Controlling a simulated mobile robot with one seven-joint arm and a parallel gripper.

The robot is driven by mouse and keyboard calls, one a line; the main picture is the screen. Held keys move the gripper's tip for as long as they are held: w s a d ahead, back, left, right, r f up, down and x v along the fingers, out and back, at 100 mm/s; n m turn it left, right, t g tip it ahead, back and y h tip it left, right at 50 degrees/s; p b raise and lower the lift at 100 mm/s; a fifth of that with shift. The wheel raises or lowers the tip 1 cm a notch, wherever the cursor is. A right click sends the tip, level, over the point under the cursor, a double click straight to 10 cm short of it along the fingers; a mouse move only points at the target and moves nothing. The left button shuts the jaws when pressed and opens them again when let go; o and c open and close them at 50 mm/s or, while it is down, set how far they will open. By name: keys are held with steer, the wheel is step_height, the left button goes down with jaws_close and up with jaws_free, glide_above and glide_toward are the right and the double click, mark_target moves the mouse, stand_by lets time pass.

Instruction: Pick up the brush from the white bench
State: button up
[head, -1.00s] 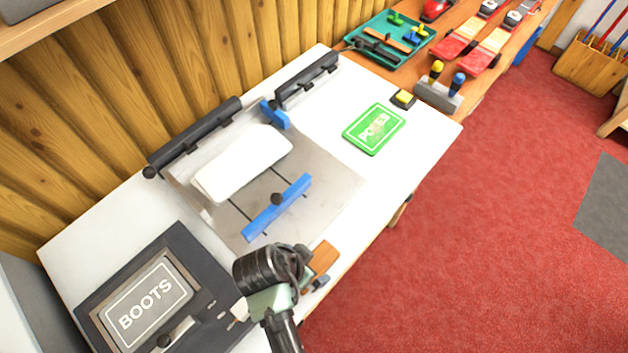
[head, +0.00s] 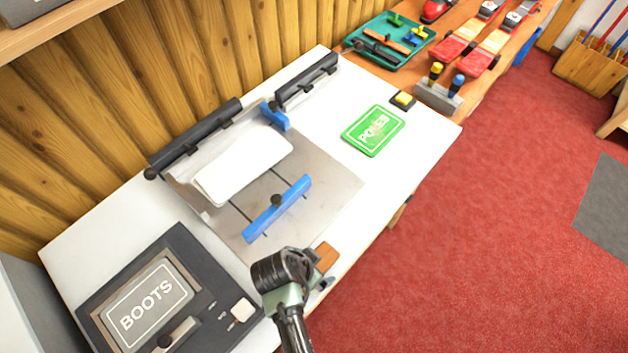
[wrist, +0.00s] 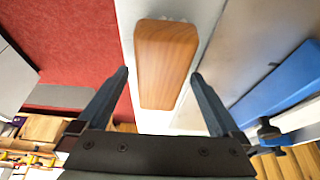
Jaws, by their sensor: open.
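The brush shows as an orange-brown wooden block (wrist: 165,62) in the wrist view, lying on the white bench (wrist: 152,122) near its edge. In the head view part of the brush (head: 326,256) shows at the bench's front edge, beside my arm, which hides the rest. I cannot make out its bristles clearly. My gripper (wrist: 159,75) is open and empty, with one finger on each side of the brush in the picture and a gap on both sides. In the head view my wrist covers most of the gripper.
A metal plate with a blue bar (head: 277,208) and white paper (head: 243,166) lies close behind the brush. A dark device marked BOOTS (head: 150,303) is at left. A green card (head: 374,130) lies at right. Red floor (head: 470,250) lies beyond the front edge.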

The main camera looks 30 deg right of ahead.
steer(key=shift+f, duration=0.15)
steer(key=c, duration=1.6)
